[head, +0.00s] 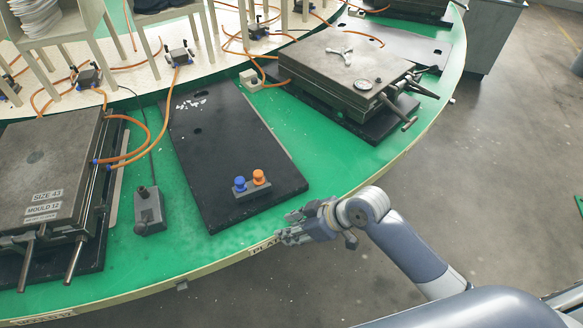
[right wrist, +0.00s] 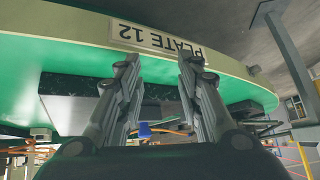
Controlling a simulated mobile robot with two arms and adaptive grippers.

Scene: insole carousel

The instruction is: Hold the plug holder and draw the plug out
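A small grey block (head: 251,190) stands near the front end of a black plate (head: 225,150). It looks like the plug holder and carries a blue knob-shaped plug (head: 239,183) and an orange one (head: 259,177). Both sit upright in it. My right gripper (head: 282,232) is at the table's front rim, in front and to the right of the block, apart from it. In the right wrist view my right gripper (right wrist: 158,65) has its fingers spread with nothing between the tips. Low between the fingers a small blue thing (right wrist: 145,129) shows, too small to identify. My left gripper is not in view.
The green round table (head: 320,165) has a rim with a plate label (right wrist: 160,40). A mould (head: 50,170) stands left and another mould (head: 345,65) right, both with protruding handles. A grey corded box (head: 149,212) lies left of the black plate. Orange hoses cross the back.

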